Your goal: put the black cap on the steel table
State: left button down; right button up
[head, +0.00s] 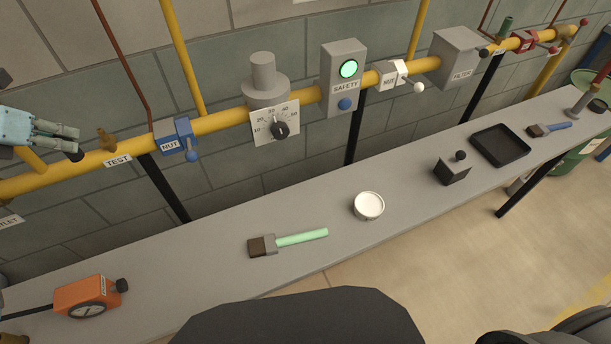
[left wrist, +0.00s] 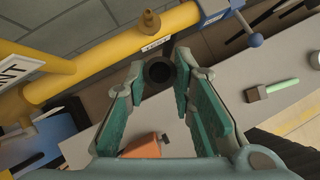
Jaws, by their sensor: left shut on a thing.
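The black cap (head: 75,155) is at the fingertips of my left gripper (head: 79,143), at the left of the head view, beside the yellow pipe. In the left wrist view the round dark cap (left wrist: 159,73) sits between the two fingertips (left wrist: 160,70), and the gripper is shut on it. The brass test fitting (head: 106,140) on the pipe is bare and stands apart from the cap. The steel table (head: 200,250) is the long grey bench below the pipe. My right gripper is not in view.
On the table are an orange gauge box (head: 95,292), a green-handled brush (head: 290,240), a white-topped tin (head: 368,205), a dark block with a knob (head: 453,170) and a black tray (head: 500,145). The table between the orange box and the brush is clear. The pipe (head: 220,122) carries valves.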

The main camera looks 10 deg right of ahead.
aim_at(220, 267)
jog(key=z, duration=0.15)
jog(key=k, duration=0.7)
jog(key=z, duration=0.6)
